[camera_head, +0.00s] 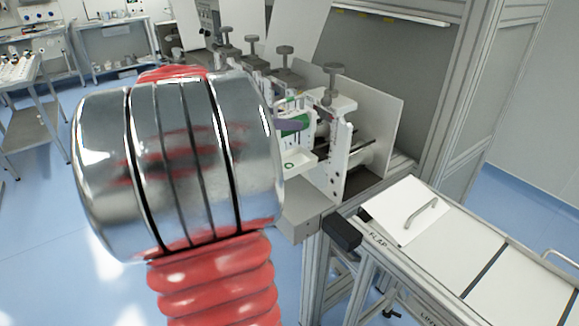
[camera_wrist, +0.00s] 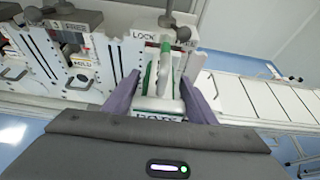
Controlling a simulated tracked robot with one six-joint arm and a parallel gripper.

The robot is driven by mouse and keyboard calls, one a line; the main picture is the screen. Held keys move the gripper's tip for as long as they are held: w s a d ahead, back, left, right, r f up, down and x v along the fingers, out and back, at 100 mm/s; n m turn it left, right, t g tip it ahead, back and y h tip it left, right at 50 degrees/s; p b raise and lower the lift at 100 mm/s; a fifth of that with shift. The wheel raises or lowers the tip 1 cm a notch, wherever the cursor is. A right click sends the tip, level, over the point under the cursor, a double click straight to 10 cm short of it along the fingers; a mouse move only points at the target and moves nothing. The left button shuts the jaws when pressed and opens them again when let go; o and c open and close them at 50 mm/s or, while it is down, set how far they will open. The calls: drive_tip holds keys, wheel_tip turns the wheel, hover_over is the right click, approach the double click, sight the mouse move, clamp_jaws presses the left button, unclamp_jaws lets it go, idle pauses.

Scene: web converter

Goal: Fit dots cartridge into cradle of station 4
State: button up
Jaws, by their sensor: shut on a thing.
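The dots cartridge (camera_wrist: 158,104) is white with green edges; a partly hidden label shows at its near end in the wrist view. My gripper (camera_wrist: 160,82) is shut on it, with one purple finger on each side. The cartridge is at the front of a white station (camera_wrist: 131,54) with a plate marked LOCK and a dark knob on top. I take this as station 4; its number is not readable. In the head view, the cartridge's green part (camera_head: 296,125) shows beside a purple finger at the nearest station (camera_head: 337,160). My arm hides the rest. Full seating in the cradle cannot be told.
A bench of white panels (camera_head: 462,262), one marked FLAP with a handle, lies at right. Blue floor is open at left.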

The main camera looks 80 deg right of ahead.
drive_tip(key=shift+s, duration=0.1)
drive_tip(key=shift+f, duration=3.1)
drive_tip(key=shift+f, duration=1.85)
drive_tip(key=o, duration=1.4)
drive_tip(key=shift+f, duration=0.15)
